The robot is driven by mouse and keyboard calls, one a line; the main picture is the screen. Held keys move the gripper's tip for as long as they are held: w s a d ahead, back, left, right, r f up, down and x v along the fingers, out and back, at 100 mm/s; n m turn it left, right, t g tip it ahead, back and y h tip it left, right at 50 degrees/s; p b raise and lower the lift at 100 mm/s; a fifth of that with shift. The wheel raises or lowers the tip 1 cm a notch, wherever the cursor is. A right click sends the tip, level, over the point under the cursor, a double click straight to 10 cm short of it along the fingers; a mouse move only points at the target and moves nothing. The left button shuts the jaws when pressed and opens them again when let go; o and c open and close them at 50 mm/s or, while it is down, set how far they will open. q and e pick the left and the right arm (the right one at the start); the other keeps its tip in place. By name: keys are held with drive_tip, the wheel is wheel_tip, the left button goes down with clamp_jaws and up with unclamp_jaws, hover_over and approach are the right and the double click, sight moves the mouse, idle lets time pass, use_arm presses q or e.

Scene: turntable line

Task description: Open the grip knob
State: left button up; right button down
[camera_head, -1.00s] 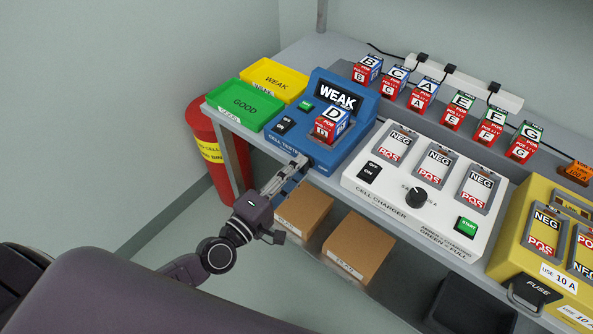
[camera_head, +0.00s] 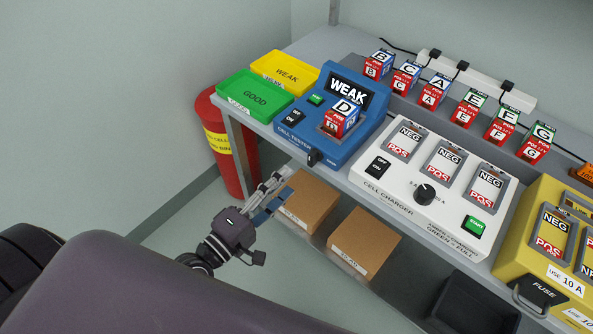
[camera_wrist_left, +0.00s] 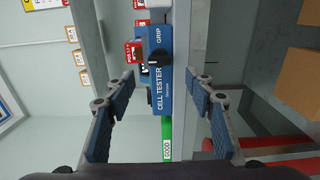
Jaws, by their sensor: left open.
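The blue cell tester (camera_head: 297,141) stands at the shelf's front edge, its screen reading WEAK. The black grip knob (camera_head: 313,158) is on its front face; it also shows in the left wrist view (camera_wrist_left: 160,63) beside the word GRIP. Cell D (camera_head: 341,119) sits in the tester's cradle. My left gripper (camera_head: 278,186) is open and empty, below and in front of the tester, apart from the knob. In the left wrist view its fingers (camera_wrist_left: 160,82) are spread on either side of the tester's front. My right gripper is not in view.
Green GOOD (camera_head: 254,98) and yellow WEAK (camera_head: 287,75) trays lie left of the tester. A white cell charger (camera_head: 385,180) stands right. Brown boxes (camera_head: 364,242) sit on the lower shelf, near my left gripper. A red bin (camera_head: 236,172) stands on the floor.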

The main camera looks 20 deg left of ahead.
use_arm(q)
drive_tip(key=shift+v, duration=2.1)
drive_tip(key=s+a+f+m+g+y, duration=0.1)
drive_tip(key=s+a+f+m+g, duration=0.15)
drive_tip(key=f, duration=0.85)
drive_tip(key=s+a+f+m+g+y, duration=0.1)
drive_tip(key=a+f+m+g+y, duration=0.2)
drive_tip(key=f, duration=0.8)
drive_tip(key=s+a+f+m+g, duration=0.15)
drive_tip(key=f+m, duration=0.25)
drive_tip(key=f, duration=0.7)
drive_tip(key=s+d+f+m+g+y, duration=0.1)
drive_tip(key=s+f+m+g, duration=0.2)
drive_tip(key=s+f, duration=0.6)
drive_tip(key=s+d+f+m+g+y, duration=0.1)
drive_tip(key=s+f+m+g, duration=0.3)
drive_tip(key=s+f, duration=0.6)
drive_tip(key=s+g, duration=0.2)
drive_tip(key=s, duration=0.5)
drive_tip(key=shift+d+f+p, duration=0.2)
drive_tip(key=shift+d+p, duration=0.1)
drive_tip(key=shift+d, duration=0.1)
